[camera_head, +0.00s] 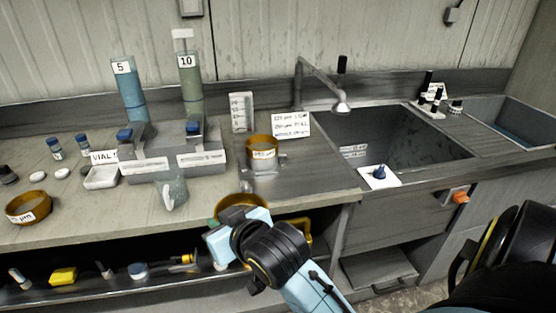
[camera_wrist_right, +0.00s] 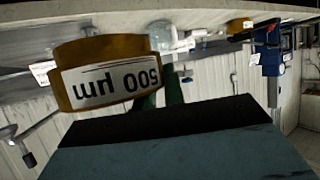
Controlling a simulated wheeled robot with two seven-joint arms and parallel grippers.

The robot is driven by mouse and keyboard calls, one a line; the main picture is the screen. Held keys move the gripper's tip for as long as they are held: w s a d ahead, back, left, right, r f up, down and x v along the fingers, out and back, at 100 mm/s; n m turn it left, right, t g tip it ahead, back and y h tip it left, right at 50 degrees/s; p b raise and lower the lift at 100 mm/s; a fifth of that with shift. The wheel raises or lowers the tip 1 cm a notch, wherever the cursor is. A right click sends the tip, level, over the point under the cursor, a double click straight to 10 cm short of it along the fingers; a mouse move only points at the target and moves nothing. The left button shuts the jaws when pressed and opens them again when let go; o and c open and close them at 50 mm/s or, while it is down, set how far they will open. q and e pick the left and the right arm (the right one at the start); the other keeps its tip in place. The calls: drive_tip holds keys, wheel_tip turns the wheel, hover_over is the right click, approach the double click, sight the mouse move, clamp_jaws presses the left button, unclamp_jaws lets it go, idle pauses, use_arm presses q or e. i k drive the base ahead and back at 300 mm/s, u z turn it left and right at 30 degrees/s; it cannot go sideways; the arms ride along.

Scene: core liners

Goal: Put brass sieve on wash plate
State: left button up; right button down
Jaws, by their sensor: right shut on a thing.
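My right gripper (camera_head: 236,222) is shut on a brass sieve (camera_head: 232,201), held in front of the counter's front edge; my arm hides much of it. In the right wrist view this brass sieve (camera_wrist_right: 112,72) shows a white label reading 500 µm, upside down, and the gripper's fingers (camera_wrist_right: 162,96) are partly hidden behind it. A grey metal plate (camera_head: 310,180), which looks like the wash plate, lies left of the sink. Another brass sieve (camera_head: 262,142) with a label sits on a grey holder on that plate. My left gripper is not in view.
A third brass sieve (camera_head: 28,207) lies at the far left. A grey rack (camera_head: 150,165) with tall tubes and a clear jug (camera_head: 171,190) stand left of the plate. A faucet (camera_head: 340,98) overhangs the sink (camera_head: 400,140). The plate's front right area is clear.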

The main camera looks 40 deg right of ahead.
sight(317, 176)
drive_tip(key=z, duration=0.45)
drive_tip(key=i, duration=0.95)
drive_tip(key=z, duration=0.65)
